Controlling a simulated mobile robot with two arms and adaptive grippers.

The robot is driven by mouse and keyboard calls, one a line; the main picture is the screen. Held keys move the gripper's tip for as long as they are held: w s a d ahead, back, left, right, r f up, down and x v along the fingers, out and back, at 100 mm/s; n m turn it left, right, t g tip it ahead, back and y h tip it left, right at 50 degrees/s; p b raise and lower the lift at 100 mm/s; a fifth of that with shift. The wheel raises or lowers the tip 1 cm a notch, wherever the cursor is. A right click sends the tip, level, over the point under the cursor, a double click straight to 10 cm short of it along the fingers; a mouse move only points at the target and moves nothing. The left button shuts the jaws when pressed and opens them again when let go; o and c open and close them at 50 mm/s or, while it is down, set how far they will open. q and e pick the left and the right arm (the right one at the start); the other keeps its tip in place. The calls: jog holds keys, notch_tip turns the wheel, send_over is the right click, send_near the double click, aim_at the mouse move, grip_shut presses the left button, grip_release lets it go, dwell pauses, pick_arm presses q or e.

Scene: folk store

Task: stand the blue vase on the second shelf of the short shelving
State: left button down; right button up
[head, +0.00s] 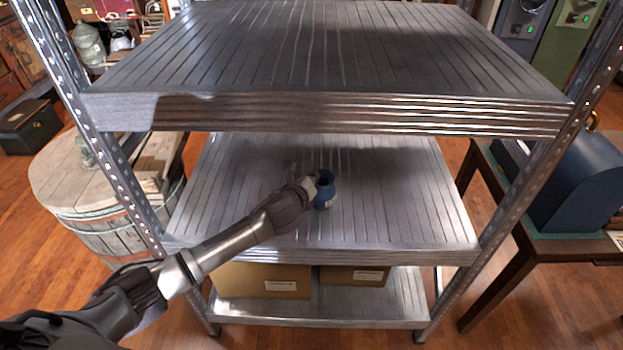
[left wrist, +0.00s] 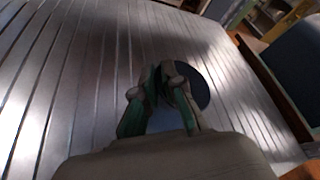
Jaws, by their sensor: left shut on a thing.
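The small blue vase (head: 325,190) is over the middle shelf (head: 400,200) of the metal shelving and looks upright. My left gripper (head: 312,186) reaches in from the left and is shut on the vase. In the left wrist view the fingers (left wrist: 165,95) close in front of the dark blue vase (left wrist: 200,88), which they partly hide. I cannot tell whether the vase's base touches the shelf. My right gripper is not in view.
The top shelf (head: 330,50) hangs above the arm, and metal posts (head: 110,160) stand at the corners. Cardboard boxes (head: 262,280) sit on the bottom shelf. A wooden barrel (head: 110,190) is at left, a table with a blue box (head: 575,185) at right. The middle shelf is otherwise clear.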

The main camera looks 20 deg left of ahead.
pick_arm(q)
jog(key=c, duration=1.2)
grip_release()
jog(key=shift+f, duration=0.15)
jog(key=shift+c, duration=0.2)
jog(key=v, duration=1.2)
jog(key=shift+p, duration=0.3)
